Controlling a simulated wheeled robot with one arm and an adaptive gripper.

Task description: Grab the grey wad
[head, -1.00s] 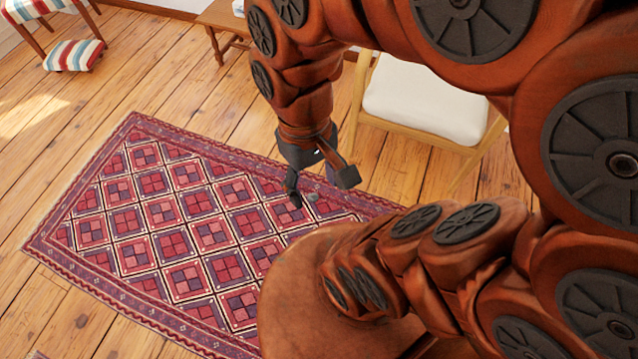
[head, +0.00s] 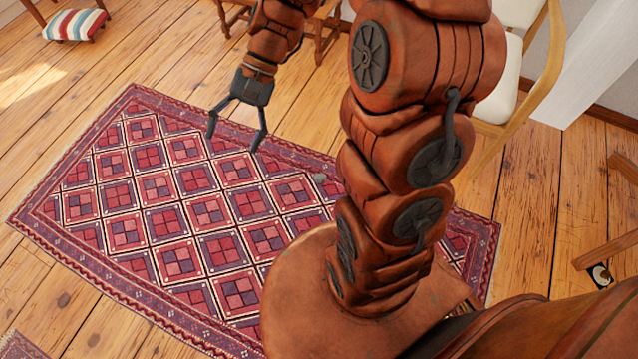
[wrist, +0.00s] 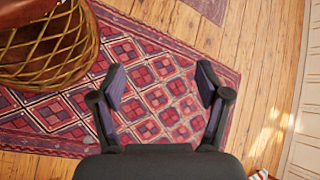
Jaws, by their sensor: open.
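The grey wad (head: 320,178) is a small lump on the red and purple patterned rug (head: 170,275), near the rug's far right part. In the head view my gripper (head: 234,143) hangs above the rug, to the left of the wad, with its two fingers spread and nothing between them. In the wrist view my gripper (wrist: 160,84) is open over bare rug. A small grey lump, likely the wad (wrist: 88,140), shows there at lower left, outside the left finger.
A chair with a white seat (head: 500,90) stands behind my arm at upper right. A wooden frame (head: 605,255) is at the right edge. A striped stool (head: 75,25) is at top left. The plank floor (head: 60,110) on the left is clear.

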